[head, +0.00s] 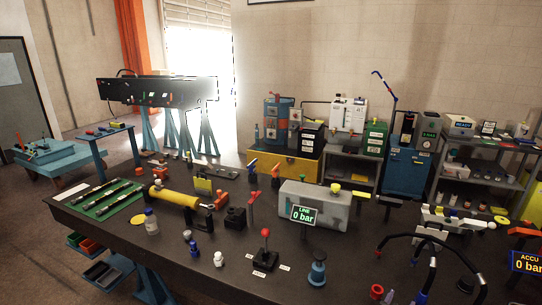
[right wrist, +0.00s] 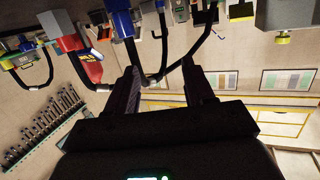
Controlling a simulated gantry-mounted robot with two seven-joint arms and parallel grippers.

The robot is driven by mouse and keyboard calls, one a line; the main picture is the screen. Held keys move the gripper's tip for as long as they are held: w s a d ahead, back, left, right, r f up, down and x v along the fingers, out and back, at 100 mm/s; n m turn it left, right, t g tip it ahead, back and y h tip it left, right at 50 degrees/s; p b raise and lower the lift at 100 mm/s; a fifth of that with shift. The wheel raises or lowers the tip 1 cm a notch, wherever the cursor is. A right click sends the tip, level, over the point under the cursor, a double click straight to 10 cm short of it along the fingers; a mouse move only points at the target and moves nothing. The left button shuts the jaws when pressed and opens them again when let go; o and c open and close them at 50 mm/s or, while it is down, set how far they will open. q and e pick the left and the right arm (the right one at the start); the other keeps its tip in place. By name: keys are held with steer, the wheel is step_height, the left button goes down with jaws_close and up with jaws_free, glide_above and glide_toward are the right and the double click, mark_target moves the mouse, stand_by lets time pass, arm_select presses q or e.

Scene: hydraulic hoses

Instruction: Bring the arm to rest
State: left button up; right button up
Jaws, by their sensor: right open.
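My right gripper (right wrist: 160,78) shows in the right wrist view with its two dark fingers apart. A black hose (right wrist: 206,38) curves beyond the fingertips, and nothing is clearly gripped. No gripper or arm of mine can be made out in the head view. In the head view, a black hose (head: 398,238) arches over the right part of the dark workbench (head: 110,222). Another dark hose (head: 432,272) with a white band stands at the front right.
The bench carries a grey tank (head: 325,208) with a "0 bar" display (head: 303,215), a yellow cylinder (head: 175,197), a red-knobbed lever (head: 265,250) and a blue fitting (head: 317,270). A pale valve block (head: 455,219) stands at right. Shelves (head: 470,165) line the back wall.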

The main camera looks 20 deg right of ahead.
steer(key=s+a+f+n+y, duration=0.35)
steer(key=a+y, duration=0.25)
steer(key=a, duration=0.3)
steer(key=s+a+f+n+y, duration=0.3)
steer(key=s+a+n+y, duration=0.2)
steer(key=a, duration=0.5)
steer(key=s+a+n+g+y, duration=0.25)
steer(key=s+a, duration=0.25)
steer(key=s, duration=0.3)
steer(key=s+a+n+g+y, duration=0.1)
steer(key=s+a+n+g, duration=0.15)
steer(key=s+a, duration=0.4)
steer(key=w+a+r+p+v, duration=0.1)
steer(key=w+p+v, duration=0.1)
steer(key=p+v, duration=1.2)
steer(key=w+r+p+v, duration=0.1)
steer(key=w+p+v, duration=0.2)
steer(key=p+v, duration=1.1)
steer(key=shift+w+r+p, duration=0.2)
steer(key=shift+p, duration=0.35)
steer(key=shift+d+n+h, duration=0.1)
steer(key=shift+n+h, duration=0.15)
